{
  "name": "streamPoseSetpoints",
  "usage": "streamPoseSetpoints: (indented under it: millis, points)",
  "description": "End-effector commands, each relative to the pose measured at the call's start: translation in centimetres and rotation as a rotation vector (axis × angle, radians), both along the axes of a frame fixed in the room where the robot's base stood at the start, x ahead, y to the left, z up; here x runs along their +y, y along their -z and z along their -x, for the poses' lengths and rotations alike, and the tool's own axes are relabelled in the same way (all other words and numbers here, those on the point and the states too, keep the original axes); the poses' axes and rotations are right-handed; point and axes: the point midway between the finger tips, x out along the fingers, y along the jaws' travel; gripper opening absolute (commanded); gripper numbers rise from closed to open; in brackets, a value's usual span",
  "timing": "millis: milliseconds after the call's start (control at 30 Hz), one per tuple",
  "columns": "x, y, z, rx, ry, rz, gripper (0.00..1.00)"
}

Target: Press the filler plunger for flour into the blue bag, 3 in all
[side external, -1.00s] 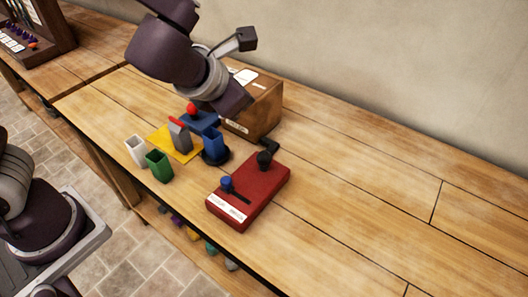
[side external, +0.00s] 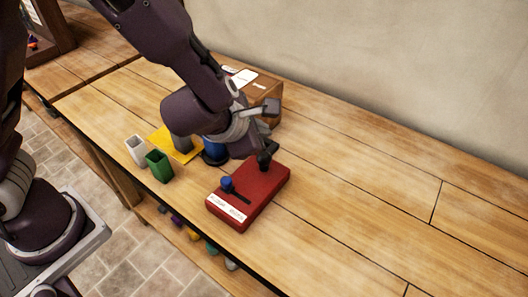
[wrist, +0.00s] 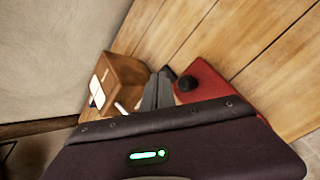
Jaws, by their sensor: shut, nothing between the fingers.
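The blue bag (side external: 213,153) is mostly hidden behind my arm in the side view; only its lower part shows. A grey filler part (side external: 181,144) stands on the yellow mat, its upper end covered by my arm. The red plunger knob is hidden. My gripper (wrist: 160,77) is shut and empty in the wrist view, between the wooden box and the red box. In the side view its fingers are hidden by the wrist, close to the black knob (side external: 264,160) of the red box. I cannot tell whether they touch it.
The red box (side external: 262,193) carries a blue-knobbed lever (side external: 227,183) in a slot and a white label. A green bag (side external: 159,166) and a white bag (side external: 136,151) stand left. The wooden box (side external: 266,90) is behind. The right side of the table is clear.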

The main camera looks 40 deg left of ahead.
Motion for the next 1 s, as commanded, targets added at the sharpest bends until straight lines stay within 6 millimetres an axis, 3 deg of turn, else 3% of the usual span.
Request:
streamPoseSetpoints:
  millis: [133,333,1000]
  points:
    - [0.0,2.0,0.1,0.003,0.001,-0.003,0.00]
    - [-0.1,3.3,0.0,0.001,0.002,0.002,0.00]
    - [-0.1,3.4,0.0,-0.001,0.001,0.002,0.00]
